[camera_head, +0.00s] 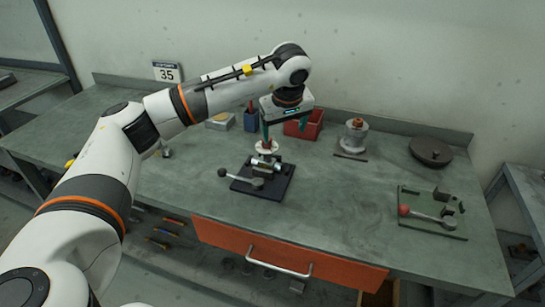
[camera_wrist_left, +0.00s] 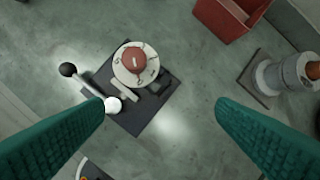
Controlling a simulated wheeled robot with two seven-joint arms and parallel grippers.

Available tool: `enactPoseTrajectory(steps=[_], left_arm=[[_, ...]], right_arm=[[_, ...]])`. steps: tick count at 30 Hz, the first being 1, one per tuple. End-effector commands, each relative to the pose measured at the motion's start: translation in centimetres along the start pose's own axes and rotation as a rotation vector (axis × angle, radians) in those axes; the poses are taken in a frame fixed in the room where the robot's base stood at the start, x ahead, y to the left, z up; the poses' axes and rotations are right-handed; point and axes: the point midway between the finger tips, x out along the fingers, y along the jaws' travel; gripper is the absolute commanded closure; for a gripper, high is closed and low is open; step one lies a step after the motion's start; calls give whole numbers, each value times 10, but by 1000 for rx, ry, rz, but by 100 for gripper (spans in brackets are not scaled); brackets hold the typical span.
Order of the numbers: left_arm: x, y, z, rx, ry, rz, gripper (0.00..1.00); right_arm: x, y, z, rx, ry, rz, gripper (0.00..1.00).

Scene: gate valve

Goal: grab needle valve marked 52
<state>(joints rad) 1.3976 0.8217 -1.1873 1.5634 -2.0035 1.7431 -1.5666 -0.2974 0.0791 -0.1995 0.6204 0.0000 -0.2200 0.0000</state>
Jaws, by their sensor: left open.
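No marking 52 is legible on any valve, so I cannot tell which one carries it. One valve has a white disc and red knob (camera_head: 266,147) and stands at the back of a black plate (camera_head: 276,184) with a black-balled lever. In the left wrist view its white disc and red knob (camera_wrist_left: 135,63) are above centre. A second, pale valve with a reddish top (camera_head: 354,137) stands farther right; it also shows in the left wrist view (camera_wrist_left: 285,74). My left gripper (camera_head: 284,127) is open and empty above the workbench, near the first valve. My right gripper is out of view.
A red bin (camera_head: 304,126) and a blue holder (camera_head: 251,120) stand at the back of the workbench (camera_head: 330,212). A dark round disc (camera_head: 431,151) and a green plate with a red-balled lever (camera_head: 433,222) are at right. The bench between is clear.

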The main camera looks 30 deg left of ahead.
Motion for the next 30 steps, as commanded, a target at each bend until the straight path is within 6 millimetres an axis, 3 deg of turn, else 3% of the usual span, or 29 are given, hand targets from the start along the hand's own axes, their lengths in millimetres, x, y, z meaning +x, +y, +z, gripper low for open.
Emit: enactPoseTrajectory(steps=[2, 6, 12, 22, 30], left_arm=[[-10, 15, 22, 0, -65, 60, 20], [-3, 26, 34, 1, -96, 103, 20], [32, 29, 36, 2, -94, 102, 20], [62, 31, 38, 2, -93, 100, 20], [99, 34, 39, 1, -94, 97, 20]], right_arm=[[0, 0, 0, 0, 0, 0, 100], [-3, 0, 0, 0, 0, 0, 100], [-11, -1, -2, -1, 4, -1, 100], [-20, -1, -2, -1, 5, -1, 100], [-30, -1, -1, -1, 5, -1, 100]])
